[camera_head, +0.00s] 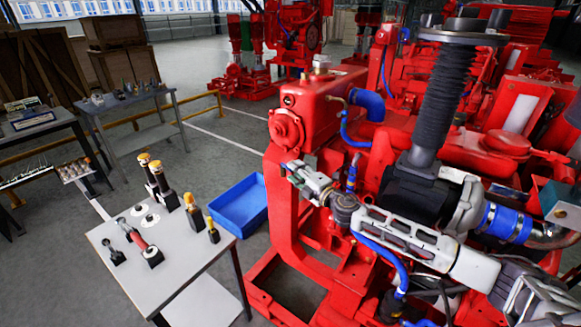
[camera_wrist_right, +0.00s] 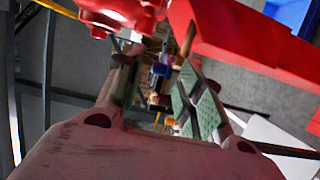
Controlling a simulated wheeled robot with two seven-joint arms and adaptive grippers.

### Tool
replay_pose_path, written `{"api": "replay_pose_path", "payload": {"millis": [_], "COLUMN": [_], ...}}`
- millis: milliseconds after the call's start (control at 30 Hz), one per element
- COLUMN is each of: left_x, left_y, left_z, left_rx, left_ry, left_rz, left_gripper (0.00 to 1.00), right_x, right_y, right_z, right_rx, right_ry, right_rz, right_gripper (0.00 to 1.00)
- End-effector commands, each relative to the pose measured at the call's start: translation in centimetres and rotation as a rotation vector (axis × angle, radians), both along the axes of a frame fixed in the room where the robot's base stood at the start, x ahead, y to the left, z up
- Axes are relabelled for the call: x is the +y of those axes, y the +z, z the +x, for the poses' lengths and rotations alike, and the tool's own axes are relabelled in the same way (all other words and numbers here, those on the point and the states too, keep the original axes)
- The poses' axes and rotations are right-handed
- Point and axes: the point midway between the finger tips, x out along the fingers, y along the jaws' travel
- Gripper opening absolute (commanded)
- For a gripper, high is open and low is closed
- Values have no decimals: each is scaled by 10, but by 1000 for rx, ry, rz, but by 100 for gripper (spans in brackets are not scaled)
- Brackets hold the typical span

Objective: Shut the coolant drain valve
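My right gripper (camera_head: 298,174) reaches in from the right, in front of the red engine frame and below the red coolant tank (camera_head: 318,105). In the right wrist view its two fingers (camera_wrist_right: 158,85) stand apart, one with green pads, with nothing clearly held. A thin brass-coloured piece (camera_wrist_right: 188,40) shows near the fingertips; I cannot tell whether it is the drain valve's handle or whether it is touched. In the head view no drain valve can be made out; the gripper may hide it. My left gripper is not in view.
Red frame parts and blue hoses (camera_head: 352,172) crowd close around the right gripper. A blue crate (camera_head: 238,204) lies on the floor to the left. A white table (camera_head: 185,245) with several tools stands at the lower left.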

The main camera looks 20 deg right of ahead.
Motion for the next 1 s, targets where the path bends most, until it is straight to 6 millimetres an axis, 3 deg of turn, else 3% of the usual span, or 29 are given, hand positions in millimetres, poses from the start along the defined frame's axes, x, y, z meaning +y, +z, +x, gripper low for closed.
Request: {"api": "replay_pose_path", "payload": {"millis": [400, 867, 1000], "left_x": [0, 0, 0], "left_y": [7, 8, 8], "left_z": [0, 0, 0], "left_rx": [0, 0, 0], "left_ry": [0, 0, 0], "left_rz": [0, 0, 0], "left_gripper": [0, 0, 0], "right_x": [11, 14, 14], "right_y": [1, 0, 0], "right_z": [31, 36, 36], "right_rx": [-1, 0, 0], "right_ry": [0, 1, 1], "right_rz": [0, 0, 0], "right_gripper": [38, 38, 22]}}
